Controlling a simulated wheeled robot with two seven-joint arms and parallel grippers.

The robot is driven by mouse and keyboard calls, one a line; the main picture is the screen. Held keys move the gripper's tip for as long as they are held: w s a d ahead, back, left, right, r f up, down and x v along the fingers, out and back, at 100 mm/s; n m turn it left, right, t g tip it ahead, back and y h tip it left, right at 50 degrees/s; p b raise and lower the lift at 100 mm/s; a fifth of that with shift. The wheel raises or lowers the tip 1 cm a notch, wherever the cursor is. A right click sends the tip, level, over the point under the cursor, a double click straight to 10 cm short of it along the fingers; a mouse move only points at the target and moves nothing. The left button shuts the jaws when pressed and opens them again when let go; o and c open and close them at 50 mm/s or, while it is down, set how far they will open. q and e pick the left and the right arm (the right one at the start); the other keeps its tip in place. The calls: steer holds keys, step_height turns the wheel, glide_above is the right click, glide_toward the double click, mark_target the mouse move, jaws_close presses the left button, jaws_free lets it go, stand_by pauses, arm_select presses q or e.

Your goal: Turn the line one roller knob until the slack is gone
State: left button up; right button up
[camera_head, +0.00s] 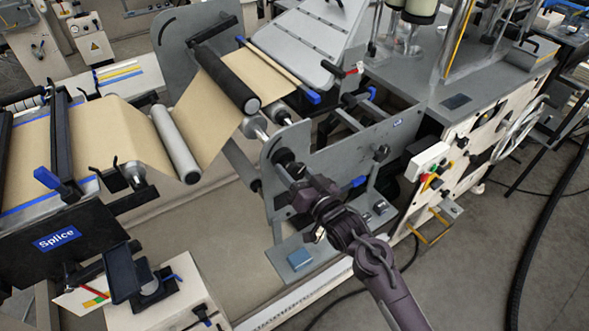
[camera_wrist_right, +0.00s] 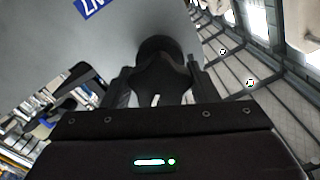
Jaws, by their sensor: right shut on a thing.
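The brown kraft web (camera_head: 232,85) runs from the splice table on the left, past a grey roller (camera_head: 175,145), and rises to a black roller (camera_head: 226,80). A dark round knob (camera_head: 284,156) sits on the outer face of the grey side plate (camera_head: 335,150). My right gripper (camera_head: 296,174) is at this knob and shut on it. In the right wrist view the black knob (camera_wrist_right: 158,72) lies between the two fingers, close to the grey plate (camera_wrist_right: 130,30). The gripper partly hides the knob. My left gripper is not in view.
A second, smaller dark knob (camera_head: 381,152) and a blue handle (camera_head: 355,183) stand near my right arm. The control box (camera_head: 427,160) with buttons is to the right. The splice table (camera_head: 72,238) is at the left. Open floor lies at the lower right.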

steer(key=o, duration=1)
steer(key=shift+c, duration=0.2)
steer(key=shift+d, duration=0.1)
steer(key=shift+s+d+p, duration=0.15)
steer(key=shift+s+p, duration=0.1)
steer(key=shift+p, duration=0.1)
steer(key=p+v, duration=0.3)
steer(key=v, duration=0.2)
steer(key=shift+s+r, duration=0.1)
steer(key=shift+r, duration=0.05)
steer(key=shift+s+d, duration=0.4)
steer(key=shift+s, duration=0.1)
